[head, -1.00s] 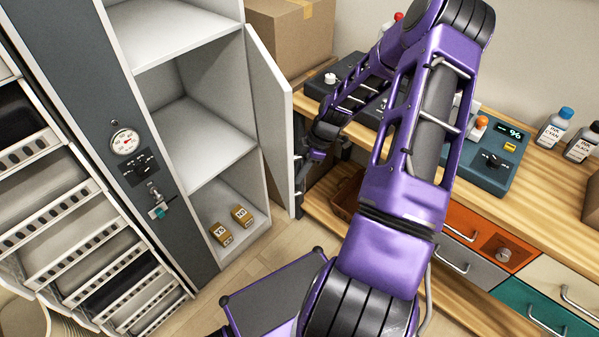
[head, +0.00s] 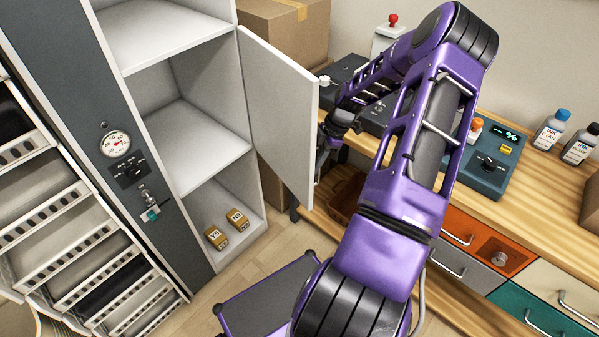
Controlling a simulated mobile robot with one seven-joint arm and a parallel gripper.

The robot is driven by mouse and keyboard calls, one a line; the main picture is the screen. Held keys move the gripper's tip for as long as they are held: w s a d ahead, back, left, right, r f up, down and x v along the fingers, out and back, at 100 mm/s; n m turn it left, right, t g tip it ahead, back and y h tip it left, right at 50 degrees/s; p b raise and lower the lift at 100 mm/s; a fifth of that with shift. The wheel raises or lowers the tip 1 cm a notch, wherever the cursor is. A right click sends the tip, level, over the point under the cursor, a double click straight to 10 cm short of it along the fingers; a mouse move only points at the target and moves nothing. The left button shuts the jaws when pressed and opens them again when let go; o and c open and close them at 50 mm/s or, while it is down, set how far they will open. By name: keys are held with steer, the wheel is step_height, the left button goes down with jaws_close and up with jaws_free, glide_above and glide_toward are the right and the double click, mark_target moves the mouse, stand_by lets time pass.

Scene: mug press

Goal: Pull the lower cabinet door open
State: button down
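The white cabinet door (head: 275,110) stands wide open, swung out to the right from its hinge side on the right of the white cabinet (head: 195,135). Its inner face is toward the head camera. My gripper (head: 322,138) is at the door's free edge, at the end of my purple arm. The fingers are small, dark and partly hidden behind the door. I cannot tell whether they are shut on a handle, and no handle shows. The cabinet interior with its shelves is in plain view.
Two small brown boxes (head: 227,229) sit on the cabinet's bottom shelf. A large cardboard box (head: 285,30) is behind the door. A wooden workbench (head: 545,190) with a control console (head: 480,165), ink bottles and drawers stands at right. A tray rack (head: 80,235) is at left.

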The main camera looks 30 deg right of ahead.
steer(key=shift+d, duration=0.6)
steer(key=c, duration=0.8)
jaws_free()
steer(key=v, duration=1.7)
steer(key=shift+d+r+p, duration=0.15)
steer(key=shift+p, duration=0.25)
steer(key=shift+w, duration=0.2)
